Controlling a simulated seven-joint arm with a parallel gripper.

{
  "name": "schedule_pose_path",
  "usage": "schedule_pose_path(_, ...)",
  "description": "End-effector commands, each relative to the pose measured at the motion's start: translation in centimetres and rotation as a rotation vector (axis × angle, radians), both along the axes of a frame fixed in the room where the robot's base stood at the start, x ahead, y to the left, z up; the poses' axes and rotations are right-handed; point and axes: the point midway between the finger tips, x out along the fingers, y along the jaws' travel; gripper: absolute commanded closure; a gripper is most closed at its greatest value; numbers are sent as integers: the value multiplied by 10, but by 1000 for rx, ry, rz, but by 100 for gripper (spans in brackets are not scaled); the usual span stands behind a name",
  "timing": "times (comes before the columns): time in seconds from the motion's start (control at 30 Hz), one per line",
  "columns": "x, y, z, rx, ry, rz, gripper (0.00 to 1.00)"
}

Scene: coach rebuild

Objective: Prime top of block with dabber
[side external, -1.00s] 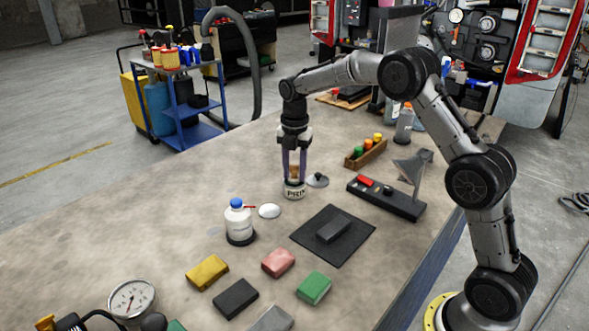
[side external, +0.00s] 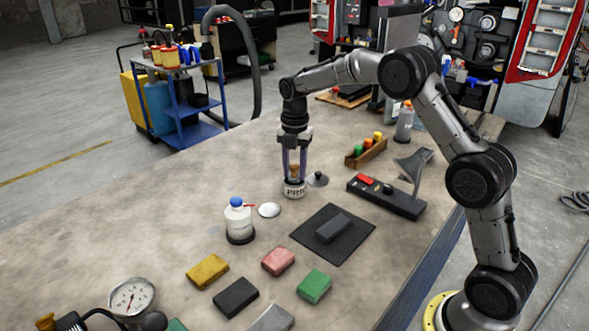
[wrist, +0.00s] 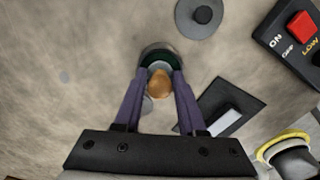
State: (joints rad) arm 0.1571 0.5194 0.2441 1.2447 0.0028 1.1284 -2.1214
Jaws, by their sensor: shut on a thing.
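My gripper (side external: 294,168) points straight down over the primer pot (side external: 294,190), a small pale pot with partly readable lettering. Its two fingers are shut on the dabber, whose round wooden handle (wrist: 159,83) shows between the fingertips in the wrist view. The dabber's lower end is hidden in the pot, which also shows dark-rimmed in the wrist view (wrist: 151,53). The dark grey block (side external: 333,228) lies on a black mat (side external: 346,252), in front and to the right of the pot. In the wrist view the block (wrist: 222,122) is partly hidden by a finger.
A grey lid with a black knob (side external: 317,180) lies beside the pot. A white bottle with a blue cap (side external: 238,220) and a white dish (side external: 269,210) stand left. A black switch unit (side external: 385,197) is at right. Coloured blocks (side external: 278,261) lie in front.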

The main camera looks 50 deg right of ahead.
Motion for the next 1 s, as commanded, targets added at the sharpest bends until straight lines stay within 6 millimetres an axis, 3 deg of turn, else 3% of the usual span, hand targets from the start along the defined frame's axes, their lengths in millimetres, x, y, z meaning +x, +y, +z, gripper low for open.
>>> schedule_pose_path(0.17,0,0,1,1,4,0,100)
schedule_pose_path(1.0,0,0,63,0,1,0,100)
